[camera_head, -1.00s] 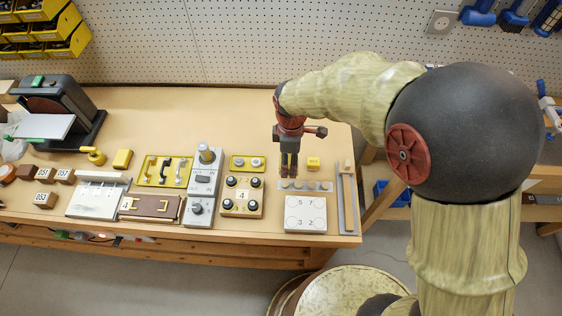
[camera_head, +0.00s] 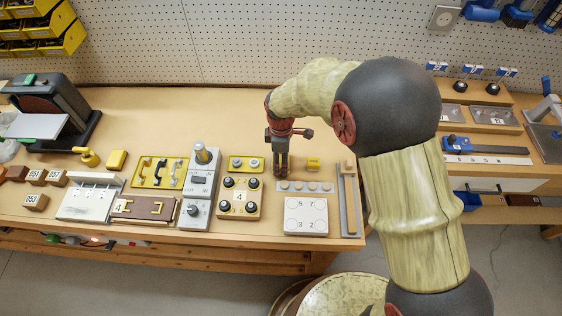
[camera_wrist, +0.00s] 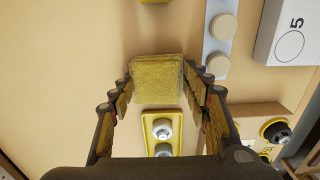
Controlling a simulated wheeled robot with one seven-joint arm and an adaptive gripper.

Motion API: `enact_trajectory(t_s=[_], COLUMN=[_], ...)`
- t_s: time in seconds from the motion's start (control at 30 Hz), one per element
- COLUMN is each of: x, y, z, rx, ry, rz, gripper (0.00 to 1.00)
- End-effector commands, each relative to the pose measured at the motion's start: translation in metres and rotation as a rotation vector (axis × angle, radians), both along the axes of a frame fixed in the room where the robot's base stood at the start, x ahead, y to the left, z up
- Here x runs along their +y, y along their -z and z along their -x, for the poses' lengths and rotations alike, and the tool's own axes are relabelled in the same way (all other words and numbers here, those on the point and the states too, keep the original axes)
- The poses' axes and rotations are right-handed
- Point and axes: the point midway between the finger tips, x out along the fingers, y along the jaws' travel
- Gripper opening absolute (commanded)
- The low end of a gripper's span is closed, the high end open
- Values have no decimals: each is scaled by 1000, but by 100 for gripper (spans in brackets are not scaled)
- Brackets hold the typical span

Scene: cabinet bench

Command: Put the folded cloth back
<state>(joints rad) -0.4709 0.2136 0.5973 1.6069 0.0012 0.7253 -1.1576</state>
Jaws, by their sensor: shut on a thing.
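A yellow, fuzzy, square folded cloth (camera_wrist: 158,80) sits between the fingertips in the wrist view. My gripper (camera_head: 281,171) is shut on it, with one dark finger at each side. In the head view my gripper points down over the bench, between the small yellow plate with two knobs and a yellow block; the cloth is not clearly visible there. I cannot tell whether the cloth touches the bench top. The yellow plate with two grey knobs (camera_head: 246,164) also shows below the cloth in the wrist view (camera_wrist: 161,130).
The yellow block (camera_head: 314,164) stands right of my gripper. A grey strip with round knobs (camera_head: 304,187) and a white numbered plate (camera_head: 306,216) lie in front. A box with black knobs (camera_head: 240,197) is front left. The bench top (camera_head: 230,115) behind is clear.

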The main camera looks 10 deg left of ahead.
Motion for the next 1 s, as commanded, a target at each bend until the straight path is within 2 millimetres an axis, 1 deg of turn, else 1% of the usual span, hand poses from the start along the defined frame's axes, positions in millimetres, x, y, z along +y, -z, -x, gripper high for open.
enact_trajectory(t_s=[0.1, 0.23, 0.27, 0.57, 0.87, 0.97, 1.0], x=[0, 0, 0, 0, 0, 0, 0], y=[-1, 2, 2, 1, 1, -6, -10], z=[0, 0, 0, 0, 0, 0, 0], rx=[-1, 0, 0, 0, 0, -1, -1], ry=[0, 0, 0, 0, 0, 0, 0], rz=[0, 0, 0, 0, 0, 0, -1], gripper=[24, 24, 49, 66, 66, 66, 66])
